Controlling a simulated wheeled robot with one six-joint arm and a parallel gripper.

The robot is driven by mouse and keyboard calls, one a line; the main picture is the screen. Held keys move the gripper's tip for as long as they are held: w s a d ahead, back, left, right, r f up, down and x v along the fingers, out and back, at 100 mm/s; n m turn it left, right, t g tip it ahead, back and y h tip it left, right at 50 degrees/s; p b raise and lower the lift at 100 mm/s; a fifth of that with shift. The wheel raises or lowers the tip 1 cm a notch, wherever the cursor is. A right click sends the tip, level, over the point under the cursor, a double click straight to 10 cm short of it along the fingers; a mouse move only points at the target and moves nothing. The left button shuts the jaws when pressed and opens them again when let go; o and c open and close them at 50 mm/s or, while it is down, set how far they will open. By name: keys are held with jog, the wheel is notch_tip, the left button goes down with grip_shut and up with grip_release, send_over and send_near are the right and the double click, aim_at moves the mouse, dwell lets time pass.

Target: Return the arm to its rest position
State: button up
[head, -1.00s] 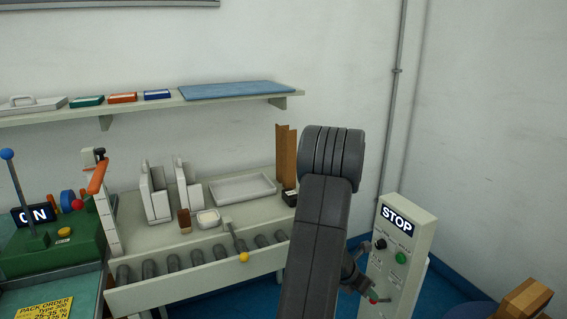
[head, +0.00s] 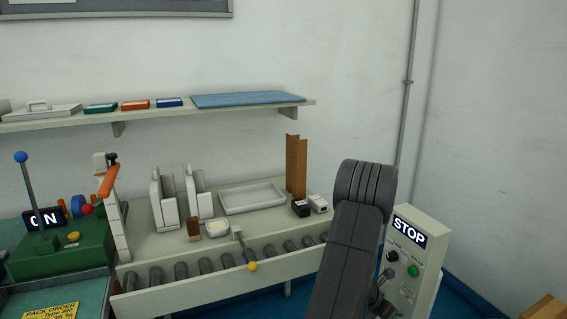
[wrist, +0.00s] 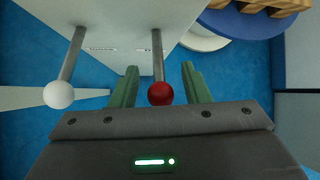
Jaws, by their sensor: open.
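My arm (head: 350,250) rises from the bottom right of the head view, its dark elbow (head: 365,187) in front of the wall. My gripper is hidden in the head view. In the wrist view my gripper (wrist: 160,78) is open, its two green fingers apart. A red-balled lever (wrist: 160,94) shows between the fingers; I cannot tell how near it is in depth. A white-balled lever (wrist: 59,95) stands to its left. Both rods come from a pale box (wrist: 115,25). Nothing is seen held.
The STOP cabinet (head: 415,260) stands right of my arm, partly covered by it. The roller bench (head: 150,215) with holders, a tray (head: 252,197) and a brown post (head: 296,165) lies left. A wall shelf (head: 150,112) is above. A blue round top (wrist: 240,22) shows in the wrist view.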

jog(key=p+v, duration=0.3)
jog(key=v, duration=1.1)
jog(key=b+x, duration=0.3)
jog(key=x, duration=1.1)
jog(key=shift+f+b, duration=0.35)
jog(key=shift+f, duration=0.05)
jog(key=a+f+t+h+b, duration=0.3)
jog(key=f+h+b, duration=0.4)
jog(key=b, duration=1.1)
jog(key=shift+s+m+t+h+b, duration=0.3)
jog(key=shift+s+m+h+b, duration=0.15)
jog(key=shift+h, duration=1.05)
